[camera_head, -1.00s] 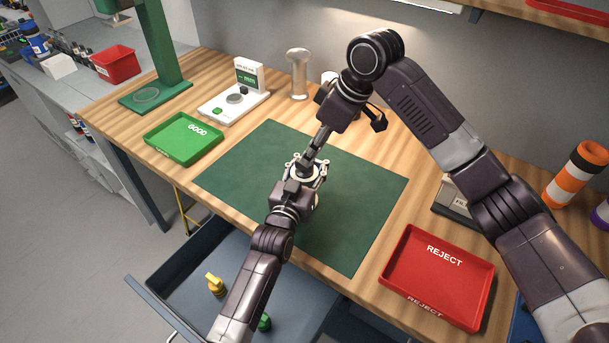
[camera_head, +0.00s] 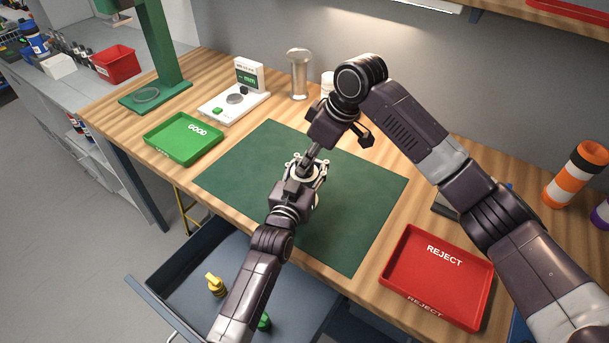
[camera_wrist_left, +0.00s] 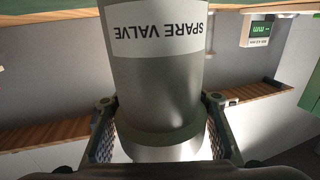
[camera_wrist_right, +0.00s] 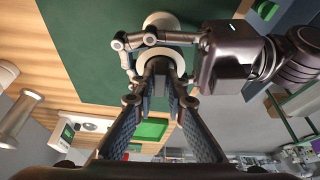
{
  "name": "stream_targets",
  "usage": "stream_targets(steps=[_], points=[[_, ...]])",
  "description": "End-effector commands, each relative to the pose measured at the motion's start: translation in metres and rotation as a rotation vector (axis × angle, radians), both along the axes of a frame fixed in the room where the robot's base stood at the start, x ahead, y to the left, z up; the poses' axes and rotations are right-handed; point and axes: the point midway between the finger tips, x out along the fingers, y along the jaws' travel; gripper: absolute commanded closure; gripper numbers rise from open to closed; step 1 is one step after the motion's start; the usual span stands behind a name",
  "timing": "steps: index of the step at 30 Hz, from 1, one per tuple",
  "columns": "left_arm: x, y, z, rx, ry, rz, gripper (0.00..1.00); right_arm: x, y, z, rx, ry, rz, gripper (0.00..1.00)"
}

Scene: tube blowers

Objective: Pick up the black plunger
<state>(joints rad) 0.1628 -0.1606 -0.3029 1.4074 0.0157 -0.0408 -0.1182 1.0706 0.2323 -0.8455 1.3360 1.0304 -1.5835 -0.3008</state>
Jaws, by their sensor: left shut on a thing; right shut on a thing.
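My left gripper (camera_head: 305,172) is shut on a grey cylindrical body labelled SPARE VALVE (camera_wrist_left: 155,75), above the green mat. In the left wrist view its fingers (camera_wrist_left: 160,125) press the body from both sides, near a darker collar. My right gripper (camera_head: 313,152) reaches down from above onto the top of this held body. In the right wrist view its fingers (camera_wrist_right: 160,88) are shut on a narrow dark piece, apparently the black plunger (camera_wrist_right: 158,68), between the left gripper's fingers. The fingers hide most of the plunger; how far it sits in the body cannot be told.
The green mat (camera_head: 240,170) is otherwise bare. A green GOOD tray (camera_head: 185,138) is at left, a red REJECT tray (camera_head: 437,277) at right. An open drawer (camera_head: 190,265) holds yellow and green parts in front.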

Motion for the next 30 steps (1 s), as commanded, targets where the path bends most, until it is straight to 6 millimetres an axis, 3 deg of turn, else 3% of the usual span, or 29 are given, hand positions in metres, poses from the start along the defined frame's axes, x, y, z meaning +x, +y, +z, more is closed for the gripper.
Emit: stream_targets(steps=[11,24,30], points=[[0.0,0.0,-0.001,0.0,0.001,0.0,1.0,0.001,0.0,0.007,0.002,-0.003,0.0,1.0],[0.0,0.0,-0.001,0.002,0.002,0.0,1.0,0.001,0.001,0.087,0.002,-0.004,0.001,1.0],[0.0,0.0,-0.001,0.002,0.002,0.0,1.0,0.0,0.0,0.101,0.001,0.0,0.0,1.0]])
